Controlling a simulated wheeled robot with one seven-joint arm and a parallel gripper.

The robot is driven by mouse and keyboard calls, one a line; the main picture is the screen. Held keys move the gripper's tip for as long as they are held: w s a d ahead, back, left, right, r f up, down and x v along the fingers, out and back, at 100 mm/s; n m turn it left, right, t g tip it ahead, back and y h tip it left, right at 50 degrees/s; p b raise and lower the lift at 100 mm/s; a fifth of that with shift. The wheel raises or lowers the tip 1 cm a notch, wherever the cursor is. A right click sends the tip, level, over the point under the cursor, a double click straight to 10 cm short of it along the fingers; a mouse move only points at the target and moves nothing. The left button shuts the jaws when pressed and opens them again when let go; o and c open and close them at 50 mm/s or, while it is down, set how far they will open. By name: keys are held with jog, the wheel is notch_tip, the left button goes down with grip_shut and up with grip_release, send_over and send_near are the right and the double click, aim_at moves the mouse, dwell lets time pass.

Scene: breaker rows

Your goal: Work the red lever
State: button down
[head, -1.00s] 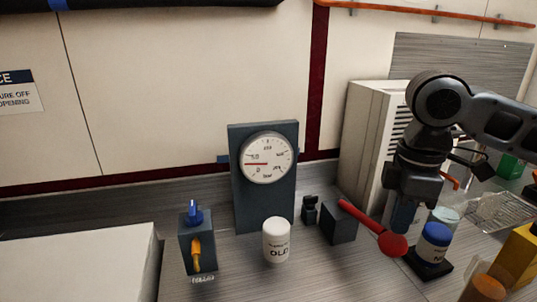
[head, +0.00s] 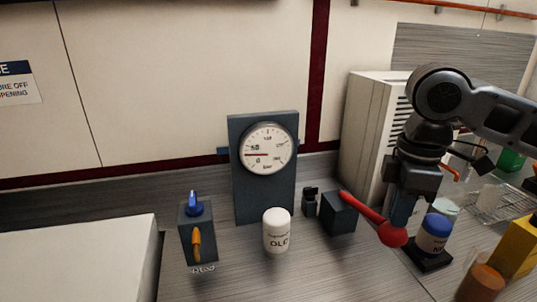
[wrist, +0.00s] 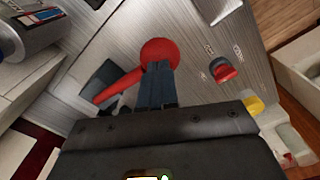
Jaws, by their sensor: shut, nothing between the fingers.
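The red lever (head: 367,211) runs from a dark box (head: 339,213) down to the right and ends in a round red knob (head: 392,234). In the wrist view the lever's knob (wrist: 159,52) lies just beyond my fingertips. My gripper (head: 398,222) is shut and empty, pointing down, with its tips at or right beside the knob. In the wrist view my shut fingers (wrist: 157,70) overlap the knob's lower edge. I cannot tell whether they touch it.
A gauge panel (head: 251,205) stands behind a white jar (head: 277,232). A blue-lidded jar (head: 434,236) is close to the right of the knob. An orange-capped bottle (head: 487,281) is at front right.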

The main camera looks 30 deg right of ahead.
aim_at(390, 240)
jog(key=shift+f+b, duration=2.45)
jog(key=shift+f, duration=1.3)
jog(key=shift+r, duration=0.15)
notch_tip(390, 240, up, 8)
jog(key=p, duration=0.7)
notch_tip(390, 240, up, 5)
jog(key=p, duration=0.4)
jog(key=shift+p, duration=0.3)
